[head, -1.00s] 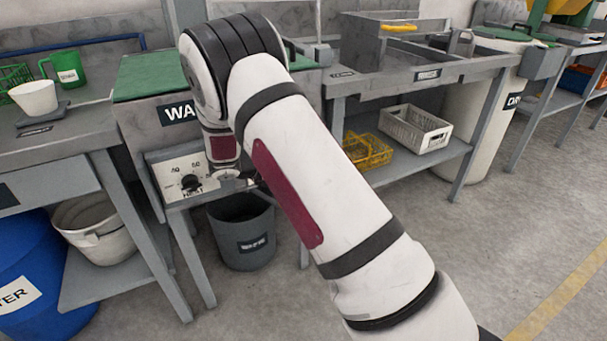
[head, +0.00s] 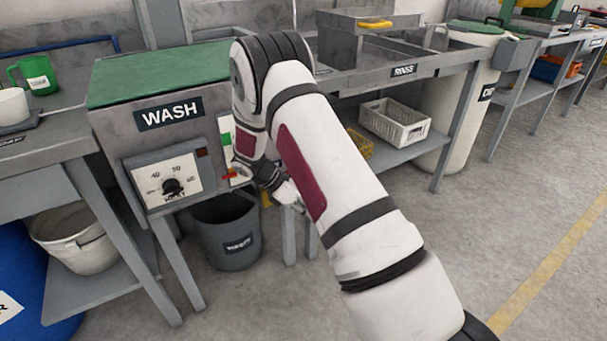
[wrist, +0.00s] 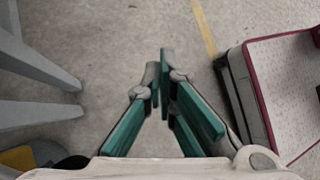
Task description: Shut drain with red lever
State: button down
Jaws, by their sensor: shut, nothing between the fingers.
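The grey wash tank (head: 150,137) has a green lid and a WASH label. A small red lever (head: 230,175) shows low on its front at the right, just left of my wrist in the head view. Its handle position is hard to tell at this size. The drain outlet cannot be made out. The lever does not show in the wrist view.
A heat dial panel (head: 170,183) is left of the lever. A dark waste bucket (head: 226,235) stands below on the floor. The rinse bench (head: 345,78) and its white crate (head: 394,122) are to the right. Grey bench legs (wrist: 38,65) stand left in the wrist view. Open floor lies in front.

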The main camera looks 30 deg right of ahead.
jog(key=s+a+f+m+y+p, duration=0.1)
jog(key=s+a+f+m+y, duration=0.25)
jog(key=m+y, duration=0.45)
jog(key=s+a+f+m+y+p, duration=0.1)
jog(key=s+a+f+m+y, duration=0.15)
jog(key=f+m+y, duration=0.5)
jog(key=w+d+r+m+t+y+p, duration=0.1)
jog(key=w+d+r+m+t, duration=0.3)
jog(key=d+t, duration=0.3)
jog(key=w+d+r+m+t+y+p, duration=0.1)
jog(key=w+d+r+m+t, duration=0.15)
jog(key=d+m+t, duration=0.35)
jog(key=w+d+r+m+t+y, duration=0.2)
jog(key=d+r+m+t, duration=0.2)
jog(key=d+t, duration=0.4)
jog(key=s+a+b+x, duration=0.1)
jog(key=a+x, duration=0.1)
jog(key=x, duration=1.1)
jog(key=shift+s+r+h+b, duration=0.15)
jog(key=shift+r+h+b, duration=0.2)
jog(key=shift+h, duration=0.1)
jog(key=shift+r, duration=0.1)
